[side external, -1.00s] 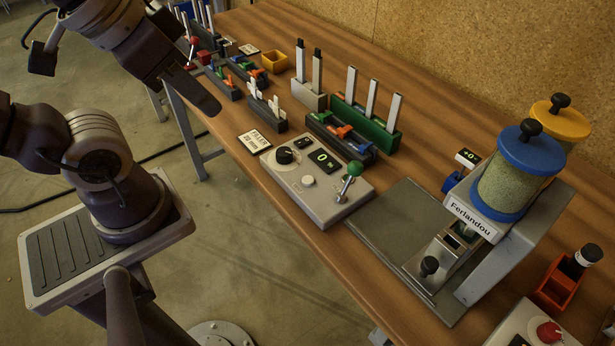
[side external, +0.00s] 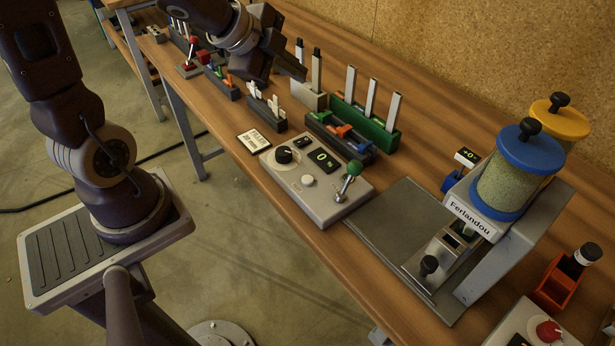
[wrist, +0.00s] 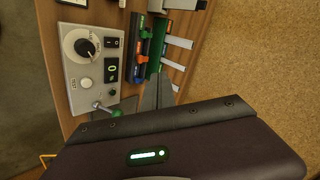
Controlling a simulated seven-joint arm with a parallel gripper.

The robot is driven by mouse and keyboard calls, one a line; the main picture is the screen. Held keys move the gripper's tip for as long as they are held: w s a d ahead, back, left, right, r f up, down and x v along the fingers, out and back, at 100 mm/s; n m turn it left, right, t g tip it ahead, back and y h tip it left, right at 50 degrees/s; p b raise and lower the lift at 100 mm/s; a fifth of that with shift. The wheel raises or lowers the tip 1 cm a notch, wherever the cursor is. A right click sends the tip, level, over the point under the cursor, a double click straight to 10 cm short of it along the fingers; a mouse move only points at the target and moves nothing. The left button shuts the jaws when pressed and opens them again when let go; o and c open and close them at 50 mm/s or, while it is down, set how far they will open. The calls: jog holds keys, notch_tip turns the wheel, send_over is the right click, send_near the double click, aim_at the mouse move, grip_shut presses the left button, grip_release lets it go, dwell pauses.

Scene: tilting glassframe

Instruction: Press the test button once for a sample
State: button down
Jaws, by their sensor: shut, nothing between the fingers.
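The test button is a small white round button (side external: 308,180) on a light grey control box (side external: 330,208) at the table's front edge. In the wrist view the button (wrist: 85,82) sits below the black dial, beside a printed label. The box also carries a black dial (side external: 284,156), a small display (side external: 322,159) reading 0 and a lever with a green knob (side external: 355,168). My gripper (side external: 301,73) is shut and empty, in the air above the racks behind the box, apart from the button. Its fingers (wrist: 158,83) show right of the box in the wrist view.
Racks with upright white pieces (side external: 362,128) stand behind the box. A dispenser with a blue-lidded jar (side external: 515,175) labelled Ferlandou and a grey plate (side external: 400,222) are to the right. An orange holder with a dark bottle (side external: 560,285) stands at far right.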

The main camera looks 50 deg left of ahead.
aim_at(302, 177)
jog(key=s+d+f+m+g+h, duration=0.3)
jog(key=s+d+f+m+h, duration=0.1)
jog(key=d+f+m+h, duration=0.2)
jog(key=shift+d+f+m+g+h, duration=0.4)
jog(key=shift+d+h, duration=0.25)
jog(key=shift+h, duration=0.35)
jog(key=shift+f, duration=4.35)
jog(key=shift+f, duration=0.1)
jog(key=shift+f, duration=0.3)
